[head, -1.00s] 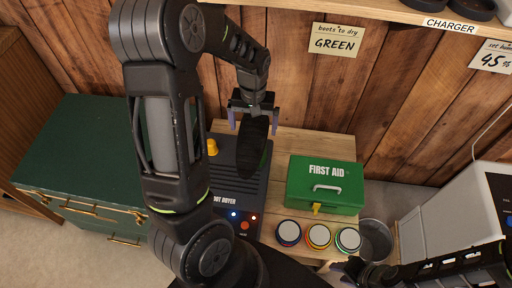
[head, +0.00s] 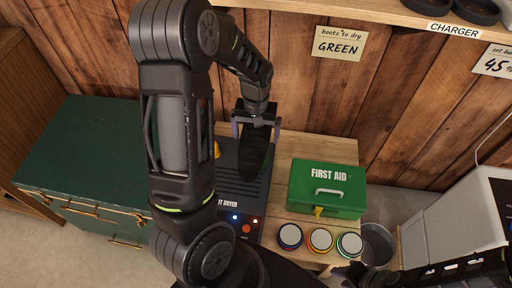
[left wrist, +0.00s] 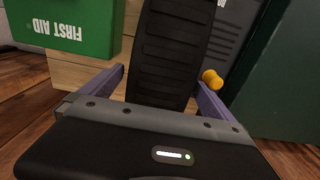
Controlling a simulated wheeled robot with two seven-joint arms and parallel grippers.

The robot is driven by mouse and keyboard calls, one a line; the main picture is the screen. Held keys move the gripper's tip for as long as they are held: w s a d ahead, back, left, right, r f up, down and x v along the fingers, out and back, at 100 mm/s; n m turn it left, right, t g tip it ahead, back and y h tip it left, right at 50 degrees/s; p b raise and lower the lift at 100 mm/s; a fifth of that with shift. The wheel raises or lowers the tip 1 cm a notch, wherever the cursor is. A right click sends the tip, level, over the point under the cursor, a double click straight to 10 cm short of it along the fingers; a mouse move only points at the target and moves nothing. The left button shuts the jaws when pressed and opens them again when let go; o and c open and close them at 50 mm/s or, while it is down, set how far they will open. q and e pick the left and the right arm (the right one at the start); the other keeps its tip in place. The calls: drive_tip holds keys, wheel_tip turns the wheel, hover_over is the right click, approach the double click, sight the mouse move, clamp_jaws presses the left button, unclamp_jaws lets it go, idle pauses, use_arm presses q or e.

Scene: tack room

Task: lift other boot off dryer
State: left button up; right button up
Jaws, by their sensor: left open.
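A black boot (head: 256,158) stands on the dark boot dryer (head: 226,188), its ridged sole facing the left wrist camera (left wrist: 172,50). My left gripper (head: 256,129) is open, with its two purple fingers on either side of the boot. In the left wrist view the fingers (left wrist: 163,88) straddle the sole, with gaps visible beside it. A yellow peg (head: 217,150) on the dryer stands bare left of the boot; it also shows in the left wrist view (left wrist: 212,80). My right gripper (head: 350,271) is low at the right, its jaws unclear.
A green first aid box (head: 327,203) stands right of the dryer. Several round tins (head: 320,239) sit in front of it. A green chest (head: 85,160) stands left. A shelf (head: 390,14) overhangs the back wall.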

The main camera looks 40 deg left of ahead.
use_arm(q)
wheel_tip(320, 180, down, 5)
drive_tip(key=shift+w+a, duration=0.1)
idle(0.7)
drive_tip(key=c, duration=2)
drive_tip(key=shift+r, duration=0.2)
wheel_tip(320, 180, up, 10)
drive_tip(key=shift+f, duration=0.1)
